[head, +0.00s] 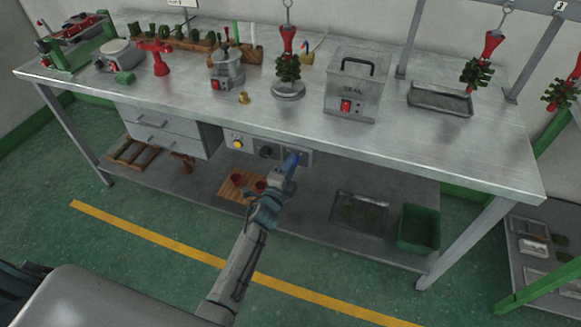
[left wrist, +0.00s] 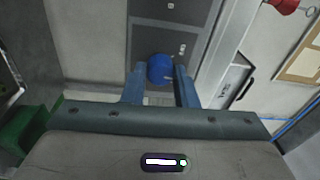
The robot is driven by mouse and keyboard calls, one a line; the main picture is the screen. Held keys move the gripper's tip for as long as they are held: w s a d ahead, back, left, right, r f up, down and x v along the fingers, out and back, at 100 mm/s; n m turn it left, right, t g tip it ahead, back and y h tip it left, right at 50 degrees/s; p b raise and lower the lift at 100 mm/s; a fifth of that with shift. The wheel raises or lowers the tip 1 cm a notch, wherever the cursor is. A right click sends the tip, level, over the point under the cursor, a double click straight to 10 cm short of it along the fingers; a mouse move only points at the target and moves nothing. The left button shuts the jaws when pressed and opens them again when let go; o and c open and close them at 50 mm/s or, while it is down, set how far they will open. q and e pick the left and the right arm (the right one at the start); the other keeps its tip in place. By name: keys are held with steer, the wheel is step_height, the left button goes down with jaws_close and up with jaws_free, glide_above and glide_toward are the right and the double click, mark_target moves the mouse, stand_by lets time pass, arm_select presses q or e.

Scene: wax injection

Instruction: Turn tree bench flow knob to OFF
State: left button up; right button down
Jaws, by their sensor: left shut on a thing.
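The steel tree bench (head: 200,100) runs across the head view, with a grey control panel (head: 250,146) under its front edge. A round blue knob (left wrist: 160,67) sits on a dark panel face in the left wrist view. My left gripper (head: 292,161) reaches up to the right end of the control panel. In the left wrist view its two blue fingers stand on either side of the blue knob, shut on it. The fingers mostly hide the knob in the head view, and no OFF mark is readable. My right gripper is not in view.
A yellow button (head: 237,143) and a dark round control (head: 266,152) sit left of my gripper on the panel. A sealer box (head: 353,92) stands on the bench above. A green bin (head: 418,228) is on the lower shelf.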

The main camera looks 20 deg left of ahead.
arm_select(q)
steer(key=shift+d+f+n+t+y+b, duration=0.15)
steer(key=shift+n+y+b, duration=0.25)
steer(key=shift+n, duration=2.35)
steer(key=shift+a+n+t+y+b, duration=0.15)
steer(key=shift+n+y+b, duration=0.2)
steer(key=shift+n, duration=2.4)
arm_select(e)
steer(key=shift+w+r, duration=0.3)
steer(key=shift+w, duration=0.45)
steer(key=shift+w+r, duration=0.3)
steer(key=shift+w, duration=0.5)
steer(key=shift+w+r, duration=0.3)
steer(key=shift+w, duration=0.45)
arm_select(q)
steer(key=shift+d, duration=0.1)
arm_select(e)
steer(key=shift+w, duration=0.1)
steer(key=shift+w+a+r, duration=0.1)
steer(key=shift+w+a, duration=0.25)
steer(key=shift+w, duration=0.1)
arm_select(q)
steer(key=o, duration=0.9)
steer(key=shift+c, duration=0.2)
steer(key=shift+o, duration=0.7)
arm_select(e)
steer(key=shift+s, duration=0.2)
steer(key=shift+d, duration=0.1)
